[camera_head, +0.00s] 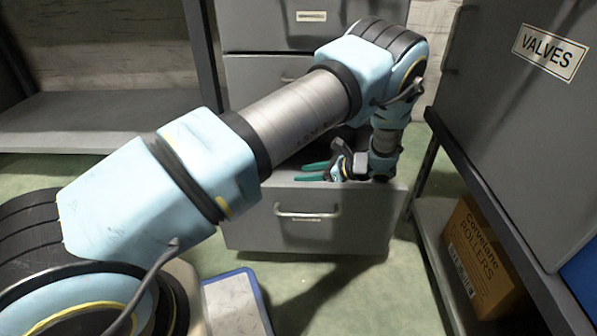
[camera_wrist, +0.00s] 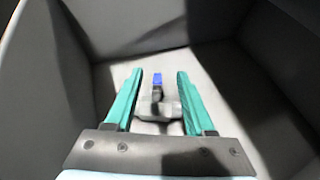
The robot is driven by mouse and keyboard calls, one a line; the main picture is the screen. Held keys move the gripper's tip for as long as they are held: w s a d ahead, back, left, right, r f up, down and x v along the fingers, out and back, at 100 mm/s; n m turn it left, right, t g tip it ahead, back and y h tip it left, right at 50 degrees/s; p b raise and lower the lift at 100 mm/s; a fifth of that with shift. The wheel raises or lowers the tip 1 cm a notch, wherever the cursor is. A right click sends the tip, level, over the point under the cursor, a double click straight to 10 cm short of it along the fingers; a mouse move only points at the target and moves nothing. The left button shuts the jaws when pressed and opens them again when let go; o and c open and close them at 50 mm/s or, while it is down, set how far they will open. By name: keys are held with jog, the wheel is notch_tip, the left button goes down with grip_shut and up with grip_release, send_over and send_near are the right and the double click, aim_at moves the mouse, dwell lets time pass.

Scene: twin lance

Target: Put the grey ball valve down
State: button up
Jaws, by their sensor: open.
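The grey ball valve (camera_wrist: 152,108) lies on the floor of a grey drawer in the wrist view, with its blue handle (camera_wrist: 157,78) pointing away from me. My gripper (camera_wrist: 158,78) is open, with one green finger on each side of the valve and gaps between them. In the head view my gripper (camera_head: 312,173) reaches into the pulled-out drawer (camera_head: 305,222) of a grey cabinet. The valve is hidden there by the drawer front and my arm.
The drawer walls stand close around my gripper. A grey cabinet labelled VALVES (camera_head: 520,110) stands at right, above a shelf with a cardboard box (camera_head: 482,262). An open shelf (camera_head: 100,115) is at left. A blue-edged white item (camera_head: 235,303) lies below.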

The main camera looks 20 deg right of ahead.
jog(key=p+v, duration=0.2)
jog(key=v, duration=0.6)
jog(key=shift+s+d+r, duration=0.15)
jog(key=shift+d+r, duration=0.05)
jog(key=shift+d, duration=0.05)
